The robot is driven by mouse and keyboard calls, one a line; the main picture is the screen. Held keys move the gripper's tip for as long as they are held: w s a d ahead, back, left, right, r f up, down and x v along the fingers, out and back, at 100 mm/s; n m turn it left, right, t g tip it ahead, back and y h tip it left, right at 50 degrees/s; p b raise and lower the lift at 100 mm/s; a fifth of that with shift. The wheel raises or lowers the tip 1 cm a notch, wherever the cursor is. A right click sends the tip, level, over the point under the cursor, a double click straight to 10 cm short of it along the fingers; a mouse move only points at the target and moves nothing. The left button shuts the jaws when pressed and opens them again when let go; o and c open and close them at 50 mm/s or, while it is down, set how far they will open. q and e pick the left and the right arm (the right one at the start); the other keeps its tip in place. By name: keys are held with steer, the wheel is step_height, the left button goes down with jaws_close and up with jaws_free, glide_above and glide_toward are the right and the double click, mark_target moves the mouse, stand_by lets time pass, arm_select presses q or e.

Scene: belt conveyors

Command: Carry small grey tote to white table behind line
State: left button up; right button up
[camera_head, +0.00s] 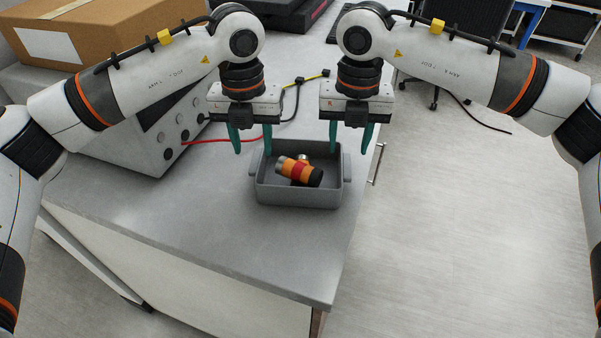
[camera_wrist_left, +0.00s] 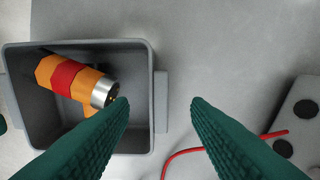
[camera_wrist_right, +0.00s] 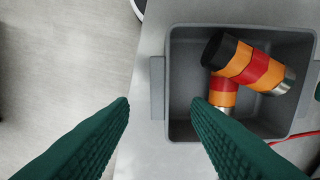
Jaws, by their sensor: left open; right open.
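The small grey tote (camera_head: 298,194) sits upright on a grey worktop and holds an orange, red and black tool (camera_head: 299,171) with a silver tip. It has a handle tab at each end. My left gripper (camera_head: 252,150) is open and empty above the tote's left end; in the left wrist view the tote's handle (camera_wrist_left: 161,100) shows between the fingertips. My right gripper (camera_head: 350,150) is open and empty above the right end; in the right wrist view the other handle (camera_wrist_right: 157,88) shows between the fingertips. No contact is visible. I cannot identify the white table in these views.
A grey instrument box (camera_head: 150,140) with knobs and a red cable (camera_head: 215,141) is left of the tote. A cardboard box (camera_head: 95,32) stands behind it. The worktop (camera_head: 230,235) is clear in front. Open floor (camera_head: 450,220) lies to the right, with a chair at the back.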

mark_target(256, 162)
arm_select(q)
step_height(256, 162, down, 6)
steer(key=shift+r, duration=0.1)
arm_select(e)
step_height(256, 162, down, 6)
steer(key=shift+r, duration=0.1)
arm_select(q)
steer(key=shift+w, duration=0.1)
arm_select(e)
steer(key=shift+w, duration=0.1)
arm_select(q)
jaws_close()
arm_select(e)
jaws_close()
